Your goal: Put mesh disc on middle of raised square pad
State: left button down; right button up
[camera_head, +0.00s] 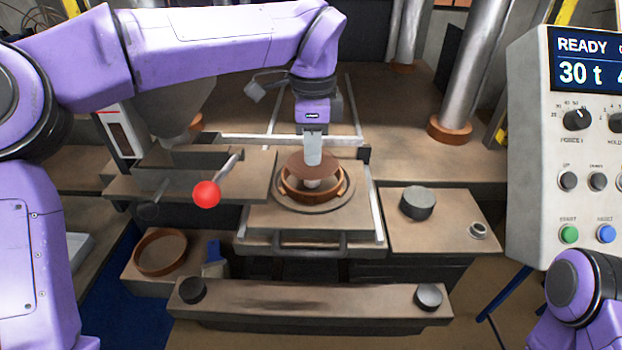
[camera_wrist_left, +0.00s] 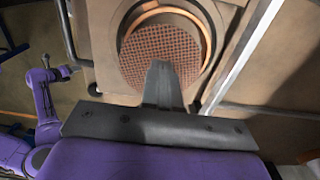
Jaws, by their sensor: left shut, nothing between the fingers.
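The mesh disc (camera_head: 299,160) is a thin brown round disc. It shows above the middle of an orange-brown ring (camera_head: 312,197) on a square tray (camera_head: 258,217). In the left wrist view the mesh disc (camera_wrist_left: 150,45) shows its grid pattern inside the ring's outline. A pale part shows under it in the head view; I cannot tell exactly what bears it. My left gripper (camera_head: 313,161) points down at the disc, shut and empty, its tips overlapping the disc in view. Contact is unclear. My right gripper is out of view. I cannot single out the raised square pad for certain.
A red ball knob (camera_head: 206,194) on a lever stands left of the tray. A block with a black knob (camera_head: 417,203) is at the right. A loose ring (camera_head: 160,251) lies lower left. A control panel (camera_head: 565,150) stands far right, and a bar (camera_head: 315,306) crosses the front.

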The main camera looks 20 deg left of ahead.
pick_arm(q)
jog(key=shift+w+a+f+b, duration=0.2)
jog(key=shift+w+b, duration=0.1)
jog(key=shift+b, duration=0.25)
dwell(0.7)
jog(key=shift+w+r+p, duration=0.2)
jog(key=shift+r+p, duration=0.4)
jog(key=shift+r, duration=0.05)
jog(key=shift+r+p, duration=1.9)
jog(key=shift+r, duration=1)
